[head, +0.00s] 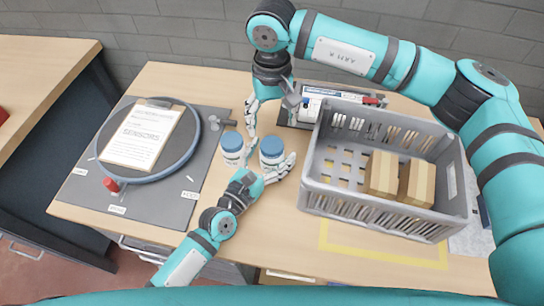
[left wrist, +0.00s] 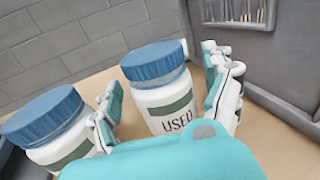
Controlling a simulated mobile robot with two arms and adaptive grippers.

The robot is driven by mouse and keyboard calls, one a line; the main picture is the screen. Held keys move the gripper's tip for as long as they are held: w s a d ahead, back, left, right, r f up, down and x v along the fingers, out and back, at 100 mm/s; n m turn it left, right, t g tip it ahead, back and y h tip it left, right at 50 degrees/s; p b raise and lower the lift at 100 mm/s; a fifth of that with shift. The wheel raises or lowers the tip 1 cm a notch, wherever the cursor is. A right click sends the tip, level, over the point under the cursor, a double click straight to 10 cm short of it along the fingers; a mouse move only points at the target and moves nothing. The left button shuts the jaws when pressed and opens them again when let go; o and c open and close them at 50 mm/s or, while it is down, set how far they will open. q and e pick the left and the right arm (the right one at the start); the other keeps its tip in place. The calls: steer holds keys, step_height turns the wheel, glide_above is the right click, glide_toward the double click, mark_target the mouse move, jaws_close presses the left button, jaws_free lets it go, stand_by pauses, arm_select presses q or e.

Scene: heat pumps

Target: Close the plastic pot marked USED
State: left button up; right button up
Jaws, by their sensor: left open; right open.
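The pot marked USED (left wrist: 170,108) is white with a green band and a ribbed blue lid (left wrist: 153,62); it stands upright on the table. In the head view it is the right one of two pots (head: 271,152). The lid sits on top of it; I cannot tell whether it is tight. My left gripper (head: 268,160) is open, with one finger on each side of the USED pot; contact is unclear. My right gripper (head: 272,112) is open and empty, pointing down above and behind the pots.
A second blue-lidded pot (head: 232,148) stands close on the left. A grey crate (head: 330,197) with cardboard boxes (head: 383,172) is close on the right. A grey mat (head: 85,183) with a round tray and clipboard (head: 143,137) lies left.

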arm_select(q)
steer(key=shift+w+d, duration=0.1)
steer(key=shift+w, duration=0.05)
jaws_close()
arm_select(e)
steer(key=shift+n, duration=2.3)
